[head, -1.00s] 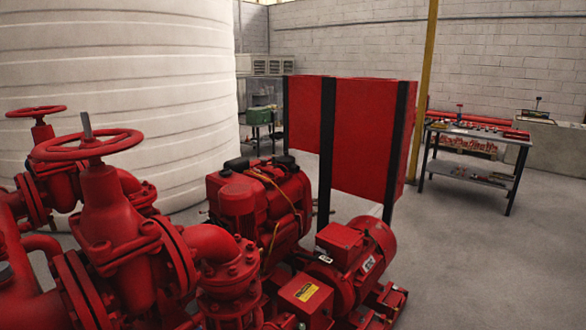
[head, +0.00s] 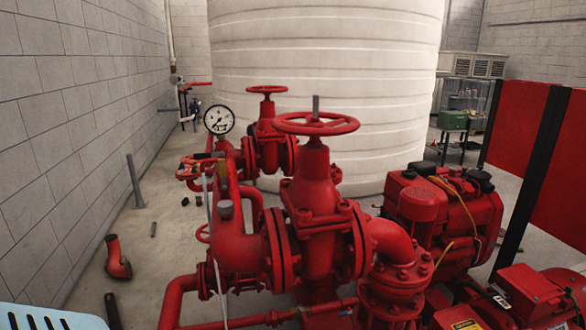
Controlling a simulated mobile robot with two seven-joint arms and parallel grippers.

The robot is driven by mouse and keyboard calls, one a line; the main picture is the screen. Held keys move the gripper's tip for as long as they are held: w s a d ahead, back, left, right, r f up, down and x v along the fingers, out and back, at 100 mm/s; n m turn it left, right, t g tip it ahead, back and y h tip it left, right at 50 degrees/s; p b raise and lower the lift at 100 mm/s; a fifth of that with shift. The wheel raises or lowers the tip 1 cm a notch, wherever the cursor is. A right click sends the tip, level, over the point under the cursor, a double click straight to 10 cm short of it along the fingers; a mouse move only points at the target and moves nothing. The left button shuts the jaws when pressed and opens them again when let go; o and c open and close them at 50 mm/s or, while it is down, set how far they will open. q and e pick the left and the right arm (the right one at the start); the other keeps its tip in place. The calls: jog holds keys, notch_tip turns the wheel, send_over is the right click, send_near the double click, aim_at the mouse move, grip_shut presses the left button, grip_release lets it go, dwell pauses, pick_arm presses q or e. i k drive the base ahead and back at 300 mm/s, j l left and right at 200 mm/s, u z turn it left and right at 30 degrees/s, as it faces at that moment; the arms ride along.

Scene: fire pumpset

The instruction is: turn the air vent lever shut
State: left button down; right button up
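I cannot single out the air vent lever for sure. A cluster of small red fittings (head: 192,170) sits left of the pressure gauge (head: 219,120), with a short dark bar across its top. It is too small to tell whether a lever there is open or shut. The red pump pipework (head: 240,245) stands below it. A large red gate valve (head: 315,185) with a handwheel (head: 316,124) is in the middle, and a smaller handwheel (head: 266,90) is behind it. Neither of my grippers is in view.
A white ribbed tank (head: 330,60) stands behind the pipework. A red engine (head: 445,215) and red panel (head: 520,120) are at right. A grey block wall (head: 70,120) runs along the left. A red elbow pipe (head: 117,258) lies on the floor between wall and pump.

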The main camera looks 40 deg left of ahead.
aim_at(222, 174)
jog(key=u, duration=1.65)
